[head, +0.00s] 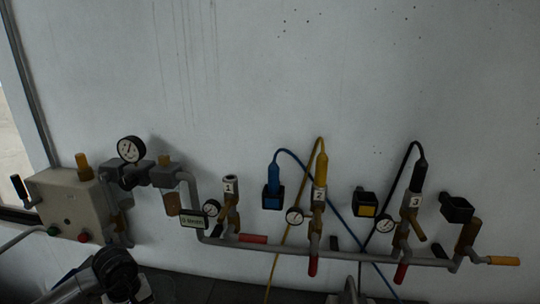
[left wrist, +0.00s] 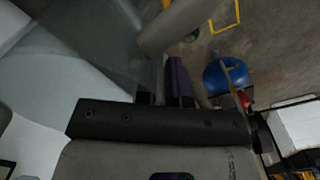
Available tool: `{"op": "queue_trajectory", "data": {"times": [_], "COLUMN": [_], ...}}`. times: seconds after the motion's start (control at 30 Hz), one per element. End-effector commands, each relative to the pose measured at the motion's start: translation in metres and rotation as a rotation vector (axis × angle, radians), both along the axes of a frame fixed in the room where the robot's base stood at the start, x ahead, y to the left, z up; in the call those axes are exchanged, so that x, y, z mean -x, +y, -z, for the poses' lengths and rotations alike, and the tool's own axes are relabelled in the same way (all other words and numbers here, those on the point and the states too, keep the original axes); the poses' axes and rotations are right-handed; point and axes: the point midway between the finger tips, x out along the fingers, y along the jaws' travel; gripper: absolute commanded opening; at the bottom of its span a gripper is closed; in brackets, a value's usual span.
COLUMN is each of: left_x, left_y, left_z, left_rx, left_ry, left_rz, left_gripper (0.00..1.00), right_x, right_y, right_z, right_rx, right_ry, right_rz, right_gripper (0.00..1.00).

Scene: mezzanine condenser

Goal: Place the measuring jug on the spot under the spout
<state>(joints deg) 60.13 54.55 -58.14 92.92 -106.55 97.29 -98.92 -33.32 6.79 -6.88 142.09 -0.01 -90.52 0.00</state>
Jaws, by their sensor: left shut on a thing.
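In the left wrist view, a large translucent grey shape (left wrist: 85,40), which looks like the measuring jug, fills the upper left. My left gripper (left wrist: 168,75) is shut at its right side, on what seems to be the handle; the exact contact is hard to see. A short angled brass stub (head: 415,231) at station 3 may be a spout; I cannot tell. The spot under the spout is not visible.
A grey pipe manifold (head: 350,258) runs along the wall with gauges, numbered valves, coloured handles and hoses. A grey control box (head: 70,205) stands at the left. The wrist view shows a blue round object (left wrist: 225,76) and a white box (left wrist: 298,127) below.

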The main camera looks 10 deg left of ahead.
Motion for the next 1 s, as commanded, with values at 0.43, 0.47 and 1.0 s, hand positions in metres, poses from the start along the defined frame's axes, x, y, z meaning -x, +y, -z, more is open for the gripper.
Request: {"op": "queue_trajectory", "data": {"times": [0.43, 0.47, 1.0], "left_x": [0.053, 0.057, 0.056], "left_y": [-0.071, -0.074, -0.177], "left_z": [-0.079, -0.082, -0.091], "left_rx": [-0.002, -0.003, -0.002], "left_ry": [-0.004, -0.004, -0.002], "left_rz": [0.608, 0.644, 0.852], "left_gripper": [0.00, 0.00, 0.00], "right_x": [0.000, 0.000, 0.000], "right_y": [0.000, 0.000, -0.001], "right_z": [0.000, 0.000, -0.010], "right_rx": [0.001, 0.001, 0.003], "right_ry": [0.001, 0.001, 0.001], "right_rz": [-0.001, -0.001, -0.002], "right_gripper": [0.43, 0.43, 0.43]}}
